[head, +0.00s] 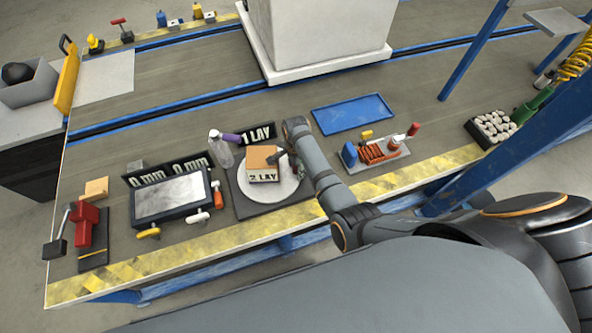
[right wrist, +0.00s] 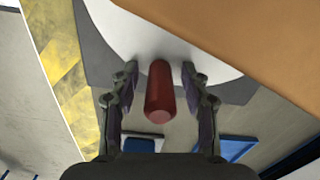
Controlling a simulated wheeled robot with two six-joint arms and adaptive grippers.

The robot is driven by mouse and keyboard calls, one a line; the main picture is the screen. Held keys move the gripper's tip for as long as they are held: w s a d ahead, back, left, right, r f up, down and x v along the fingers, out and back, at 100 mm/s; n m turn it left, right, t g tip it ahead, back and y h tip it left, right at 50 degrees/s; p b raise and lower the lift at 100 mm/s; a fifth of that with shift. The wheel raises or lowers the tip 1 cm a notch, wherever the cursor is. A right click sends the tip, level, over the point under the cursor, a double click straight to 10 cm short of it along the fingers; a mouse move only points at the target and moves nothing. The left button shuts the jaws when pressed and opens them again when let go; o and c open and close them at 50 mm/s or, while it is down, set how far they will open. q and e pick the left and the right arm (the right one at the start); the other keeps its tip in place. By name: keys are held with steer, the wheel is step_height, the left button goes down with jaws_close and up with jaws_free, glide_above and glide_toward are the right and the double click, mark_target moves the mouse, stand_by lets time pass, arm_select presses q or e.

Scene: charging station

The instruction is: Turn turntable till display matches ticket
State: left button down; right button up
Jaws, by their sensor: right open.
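The turntable is a white disc (head: 268,203) on a dark square base (head: 245,211). A tan-topped box (head: 262,157) sits on the disc, with "2 LAY" on its front face. Behind it a dark panel (head: 257,135) reads "1 LAY". I cannot tell which is the ticket. My right gripper (head: 283,160) is at the right side of the box in the head view. In the right wrist view, the open fingers (right wrist: 160,75) stand on either side of a red cylindrical handle (right wrist: 158,88), with gaps on both sides. The white disc (right wrist: 150,38) lies beyond. My left gripper is out of view.
A clear bottle (head: 223,152) stands close behind. A red clamp (head: 84,224) is far left.

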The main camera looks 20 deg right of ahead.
jaws_close()
steer(key=shift+r, duration=0.1)
stand_by(0.4)
